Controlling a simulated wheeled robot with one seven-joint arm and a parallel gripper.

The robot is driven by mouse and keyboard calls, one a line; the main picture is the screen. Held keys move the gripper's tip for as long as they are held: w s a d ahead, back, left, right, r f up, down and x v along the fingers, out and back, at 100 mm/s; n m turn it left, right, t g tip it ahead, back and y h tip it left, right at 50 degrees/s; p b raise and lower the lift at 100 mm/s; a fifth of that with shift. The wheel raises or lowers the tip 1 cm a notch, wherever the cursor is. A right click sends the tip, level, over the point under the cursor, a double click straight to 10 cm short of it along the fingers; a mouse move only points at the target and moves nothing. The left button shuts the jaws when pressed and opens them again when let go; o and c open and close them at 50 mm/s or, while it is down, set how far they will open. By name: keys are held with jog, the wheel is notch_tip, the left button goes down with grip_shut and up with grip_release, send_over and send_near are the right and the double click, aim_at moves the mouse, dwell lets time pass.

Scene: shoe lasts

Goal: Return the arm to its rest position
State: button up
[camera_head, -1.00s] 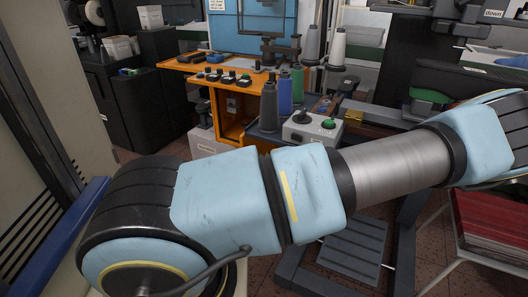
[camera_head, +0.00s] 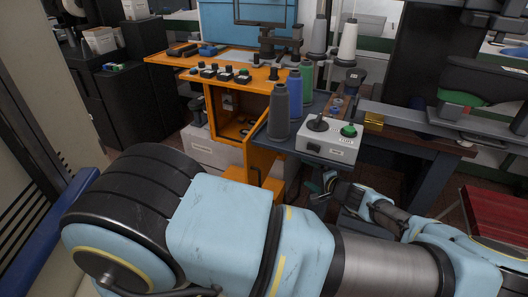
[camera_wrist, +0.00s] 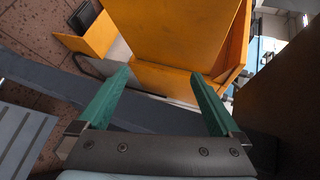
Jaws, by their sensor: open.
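My arm reaches across the lower part of the head view from left to right, then bends back so its wrist points up toward the orange workbench. My gripper (camera_head: 328,183) is small in the head view, below the grey control box and in front of the bench. In the wrist view my gripper (camera_wrist: 159,74) shows two green fingers spread wide apart with nothing between them. Beyond the fingers is the lower part of the orange bench (camera_wrist: 165,42).
The orange workbench (camera_head: 222,78) carries several black switches. Thread cones, including a dark grey one (camera_head: 280,112), stand beside a grey control box (camera_head: 331,140) with a green button. A red stack (camera_head: 497,212) lies at right. Open tiled floor (camera_wrist: 45,40) shows in the wrist view.

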jog(key=b+x, duration=0.1)
jog(key=x, duration=0.7)
jog(key=shift+a, duration=0.1)
dwell(0.4)
